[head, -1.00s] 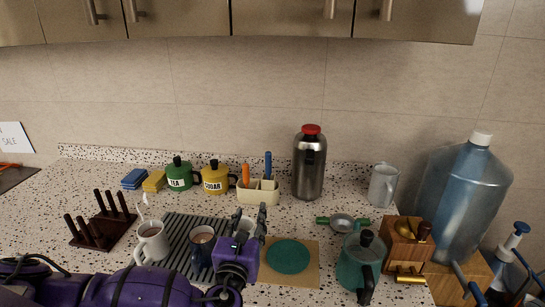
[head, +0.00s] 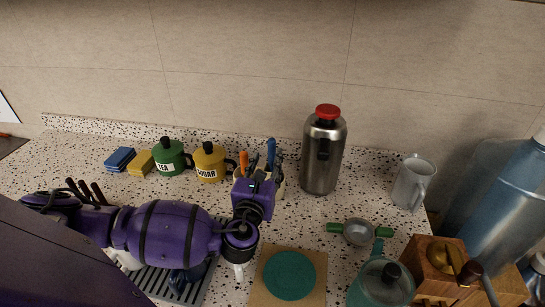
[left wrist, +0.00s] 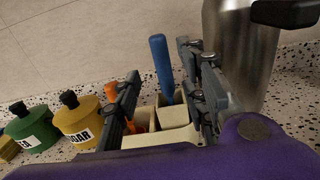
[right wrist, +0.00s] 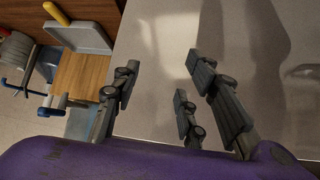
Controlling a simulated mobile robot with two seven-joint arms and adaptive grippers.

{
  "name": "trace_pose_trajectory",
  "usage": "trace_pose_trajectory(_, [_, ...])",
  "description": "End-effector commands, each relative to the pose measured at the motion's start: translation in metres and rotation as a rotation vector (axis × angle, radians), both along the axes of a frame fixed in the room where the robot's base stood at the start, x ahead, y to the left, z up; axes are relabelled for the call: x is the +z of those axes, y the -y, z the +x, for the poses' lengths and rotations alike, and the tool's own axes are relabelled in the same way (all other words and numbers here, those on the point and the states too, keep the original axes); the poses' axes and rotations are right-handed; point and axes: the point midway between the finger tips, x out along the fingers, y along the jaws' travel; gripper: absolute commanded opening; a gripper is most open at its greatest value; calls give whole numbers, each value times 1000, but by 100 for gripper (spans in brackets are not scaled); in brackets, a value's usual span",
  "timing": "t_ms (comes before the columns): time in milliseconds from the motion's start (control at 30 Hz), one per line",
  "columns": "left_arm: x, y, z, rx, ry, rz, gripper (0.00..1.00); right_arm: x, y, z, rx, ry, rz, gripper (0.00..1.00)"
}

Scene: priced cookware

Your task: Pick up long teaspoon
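A cream utensil holder (left wrist: 165,132) stands on the speckled counter with an orange handle (left wrist: 112,92) and a blue handle (left wrist: 160,68) sticking up. I cannot tell whether either belongs to a long teaspoon. My left gripper (head: 262,177) is at the holder, largely hiding it in the head view. Its fingers are apart, with the blue handle between them in the left wrist view and the orange handle beside the left finger. Nothing is visibly clamped. My right gripper (right wrist: 162,66) is open and empty, away from the holder. My left arm hides most of a white mug (head: 128,260).
A steel flask (head: 323,160) with a red lid stands close right of the holder. Yellow sugar pot (head: 209,165) and green tea pot (head: 169,159) stand left.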

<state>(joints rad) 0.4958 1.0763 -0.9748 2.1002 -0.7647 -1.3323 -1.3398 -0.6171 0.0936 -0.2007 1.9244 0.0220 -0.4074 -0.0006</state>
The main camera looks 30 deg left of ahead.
Motion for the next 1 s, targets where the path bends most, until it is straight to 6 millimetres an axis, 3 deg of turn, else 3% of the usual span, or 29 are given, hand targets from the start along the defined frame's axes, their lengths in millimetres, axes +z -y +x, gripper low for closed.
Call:
trace_pose_trajectory(367, [2,-9,50,1,5,1,39,7,1,6,3,14,-1,40])
trace_pose_trajectory(667, [0,-11,56,0,1,1,39,6,-2,6,6,12,3,40])
trace_pose_trajectory(933, [0,-11,55,0,1,1,5,6,-2,6,6,11,3,40])
trace_pose_trajectory(1000, [0,-11,55,0,1,1,1,6,-2,6,6,12,3,40])
